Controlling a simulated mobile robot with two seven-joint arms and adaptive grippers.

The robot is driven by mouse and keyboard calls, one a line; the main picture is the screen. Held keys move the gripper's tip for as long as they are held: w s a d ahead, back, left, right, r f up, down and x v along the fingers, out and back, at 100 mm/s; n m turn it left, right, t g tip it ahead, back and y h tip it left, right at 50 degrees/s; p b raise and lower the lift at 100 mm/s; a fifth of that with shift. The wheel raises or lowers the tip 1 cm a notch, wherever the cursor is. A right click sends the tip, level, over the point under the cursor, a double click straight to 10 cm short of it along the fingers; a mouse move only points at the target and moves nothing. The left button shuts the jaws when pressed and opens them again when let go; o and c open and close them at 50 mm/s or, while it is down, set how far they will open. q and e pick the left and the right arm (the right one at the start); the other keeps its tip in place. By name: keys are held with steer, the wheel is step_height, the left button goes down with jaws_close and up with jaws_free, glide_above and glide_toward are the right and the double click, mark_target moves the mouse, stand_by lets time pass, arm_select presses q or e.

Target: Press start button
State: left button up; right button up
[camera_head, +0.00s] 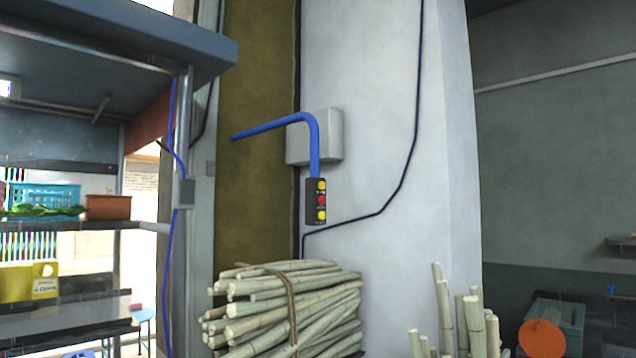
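A small dark control box (316,202) hangs at the lower end of a blue bent pipe (313,150), in front of the white pillar. Its face carries a yellow button at the top (322,185), a red button in the middle (322,200) and a yellow button at the bottom (322,215). The small labels by the buttons are too small to read, so I cannot tell which one is start. Neither of my grippers shows in the head view.
A tied bundle of sugarcane (270,312) lies below the control box, and upright canes (444,310) stand to the right. A metal stall frame with shelves (75,226) fills the left. A grey box (329,138) is on the pillar behind the pipe.

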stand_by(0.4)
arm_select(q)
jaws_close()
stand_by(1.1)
